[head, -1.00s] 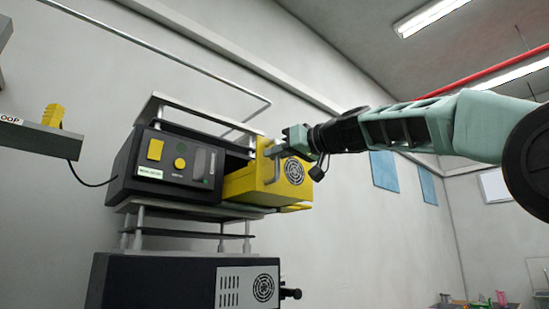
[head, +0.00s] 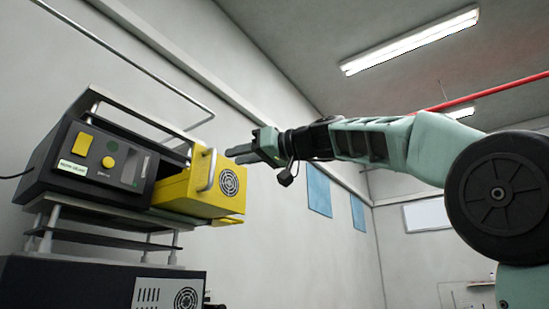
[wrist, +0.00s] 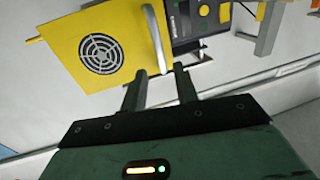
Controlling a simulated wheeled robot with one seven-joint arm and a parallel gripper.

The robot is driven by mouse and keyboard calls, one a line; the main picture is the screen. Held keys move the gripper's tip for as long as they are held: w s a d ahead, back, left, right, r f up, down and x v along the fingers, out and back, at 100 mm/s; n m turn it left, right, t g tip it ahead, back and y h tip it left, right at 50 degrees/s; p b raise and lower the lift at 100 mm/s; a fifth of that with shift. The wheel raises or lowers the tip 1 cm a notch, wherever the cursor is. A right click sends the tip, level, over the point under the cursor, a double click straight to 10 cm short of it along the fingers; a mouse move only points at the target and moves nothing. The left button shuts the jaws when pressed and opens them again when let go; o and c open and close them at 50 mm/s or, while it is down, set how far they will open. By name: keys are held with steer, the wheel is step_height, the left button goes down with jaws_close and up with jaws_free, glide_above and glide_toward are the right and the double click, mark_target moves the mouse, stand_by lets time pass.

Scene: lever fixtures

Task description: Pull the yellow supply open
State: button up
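The yellow supply (head: 200,188) is a box with a round fan grille and a pale bar handle (head: 207,170). It sticks out to the right of the black housing (head: 100,158), with an open gap behind its front. My gripper (head: 232,156) is just right of the handle, looking apart from it and empty. The wrist view shows the yellow supply (wrist: 90,48) and its handle (wrist: 157,38), whose lower end lies in the picture between my two spread fingers (wrist: 160,70). The supply's inner end is hidden in the housing.
The housing rests on a grey shelf rack (head: 110,225) above a dark cabinet (head: 70,285) with a fan grille. A metal rail (head: 150,65) runs along the wall above. The space right of the supply and below my arm is clear.

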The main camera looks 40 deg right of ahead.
steer(key=b+v, duration=0.1)
steer(key=v, duration=0.8)
steer(key=shift+b, duration=0.4)
